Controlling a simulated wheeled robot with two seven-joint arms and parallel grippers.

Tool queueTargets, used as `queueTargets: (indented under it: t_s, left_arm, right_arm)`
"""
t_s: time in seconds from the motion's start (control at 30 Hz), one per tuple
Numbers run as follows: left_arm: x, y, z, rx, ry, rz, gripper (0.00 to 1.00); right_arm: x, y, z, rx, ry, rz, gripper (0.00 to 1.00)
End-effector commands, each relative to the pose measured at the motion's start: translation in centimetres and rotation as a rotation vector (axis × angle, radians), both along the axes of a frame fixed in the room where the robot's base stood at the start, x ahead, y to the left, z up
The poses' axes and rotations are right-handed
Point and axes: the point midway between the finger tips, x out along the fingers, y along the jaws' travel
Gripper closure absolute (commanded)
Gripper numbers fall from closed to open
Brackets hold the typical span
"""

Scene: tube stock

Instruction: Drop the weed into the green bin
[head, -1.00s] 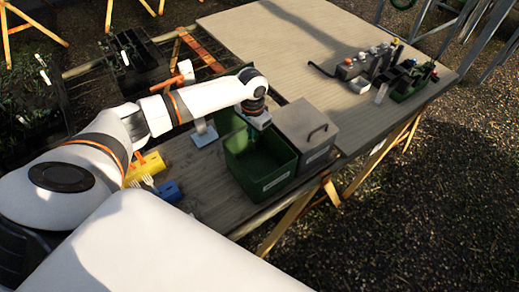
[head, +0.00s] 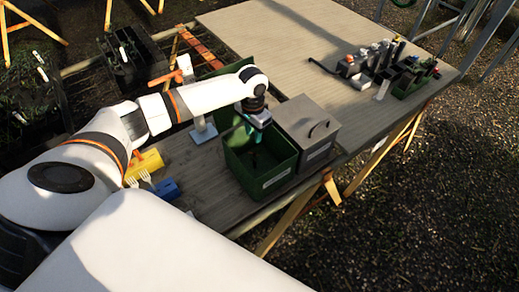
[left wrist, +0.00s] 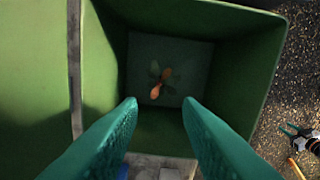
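The green bin (head: 266,180) stands open on the table's near part, with a pale label on its front. In the left wrist view its wall (left wrist: 228,70) surrounds a dark floor. The weed (left wrist: 160,78), small with dark green leaves and an orange part, lies on that floor, apart from the fingers. My left gripper (head: 254,150) points down into the bin's opening. In the left wrist view its two teal fingers (left wrist: 160,108) are wide apart with nothing between them. The weed is hidden in the head view. My right gripper is not in view.
A grey lidded box (head: 308,130) stands directly right of the bin. A yellow object (head: 146,163) and a blue one (head: 168,189) lie to the left. Several small items and a small green tray (head: 411,84) stand at the right. The board's middle is clear.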

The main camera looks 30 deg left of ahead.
Motion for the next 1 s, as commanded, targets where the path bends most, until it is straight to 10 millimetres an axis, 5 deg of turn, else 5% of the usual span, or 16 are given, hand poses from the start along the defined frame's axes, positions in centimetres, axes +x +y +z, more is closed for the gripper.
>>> queueTargets:
  t_s: [0.53,1.0]
  left_arm:
    - [0.1,0.0,9.9,0.000,-0.004,0.000,0.68]
    - [0.0,0.0,11.6,0.000,-0.001,0.001,0.68]
  right_arm:
    - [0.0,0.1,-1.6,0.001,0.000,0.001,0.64]
    - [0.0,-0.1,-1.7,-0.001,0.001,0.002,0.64]
